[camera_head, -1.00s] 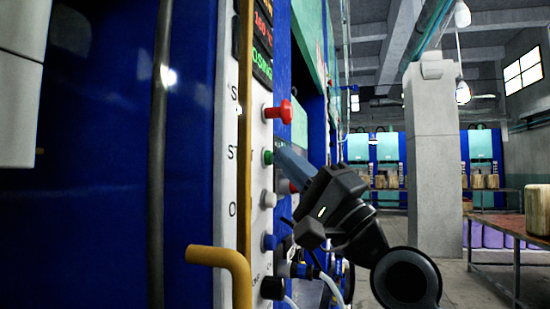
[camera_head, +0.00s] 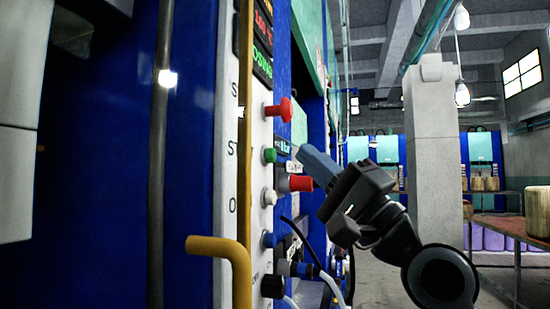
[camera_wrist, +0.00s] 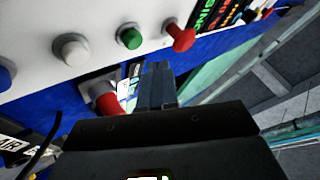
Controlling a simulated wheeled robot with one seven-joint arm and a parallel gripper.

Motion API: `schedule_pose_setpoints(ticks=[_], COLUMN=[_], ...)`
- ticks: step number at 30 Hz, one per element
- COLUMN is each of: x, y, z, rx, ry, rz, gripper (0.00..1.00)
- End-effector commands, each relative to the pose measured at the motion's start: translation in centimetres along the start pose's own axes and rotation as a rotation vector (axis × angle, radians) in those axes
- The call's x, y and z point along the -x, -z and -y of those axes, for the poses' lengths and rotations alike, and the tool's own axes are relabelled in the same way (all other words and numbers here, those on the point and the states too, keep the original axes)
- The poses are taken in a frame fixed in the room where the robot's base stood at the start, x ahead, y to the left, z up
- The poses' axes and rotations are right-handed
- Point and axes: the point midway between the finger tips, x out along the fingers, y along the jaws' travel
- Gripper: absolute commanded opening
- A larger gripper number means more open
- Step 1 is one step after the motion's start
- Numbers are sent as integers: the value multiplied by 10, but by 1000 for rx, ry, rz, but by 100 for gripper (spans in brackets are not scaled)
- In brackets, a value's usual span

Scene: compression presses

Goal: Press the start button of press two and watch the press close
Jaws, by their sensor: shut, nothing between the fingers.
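The panel of the near blue press (camera_head: 258,130) faces right at a steep angle in the head view. The green button (camera_head: 270,156) sits below a red mushroom button (camera_head: 279,110) and above a white button (camera_head: 269,198). The green button also shows in the wrist view (camera_wrist: 130,37). My gripper (camera_head: 304,150) is shut and empty, its fingertips apart from the green button, to its right. In the wrist view the fingers (camera_wrist: 157,82) point toward the panel. A lit display (camera_head: 262,64) shows green letters, partly cut off, reading like "OSING". The press's platens are hidden.
A yellow handle (camera_head: 225,250) sticks out at the lower front. A red knob (camera_head: 300,183) and cables (camera_head: 325,280) lie close below my gripper. A concrete pillar (camera_head: 432,160) and a table (camera_head: 500,228) stand at the right. Open floor lies between.

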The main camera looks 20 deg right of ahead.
Motion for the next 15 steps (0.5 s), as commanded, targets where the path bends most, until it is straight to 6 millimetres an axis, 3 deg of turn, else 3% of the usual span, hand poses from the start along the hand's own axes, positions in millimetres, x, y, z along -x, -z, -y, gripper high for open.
schedule_pose_setpoints(ticks=[9, 15], x=[21, 24], y=[14, 17], z=[14, 18], rx=[0, 0], ry=[1, 0], rz=[0, 1], gripper=[0, 0])
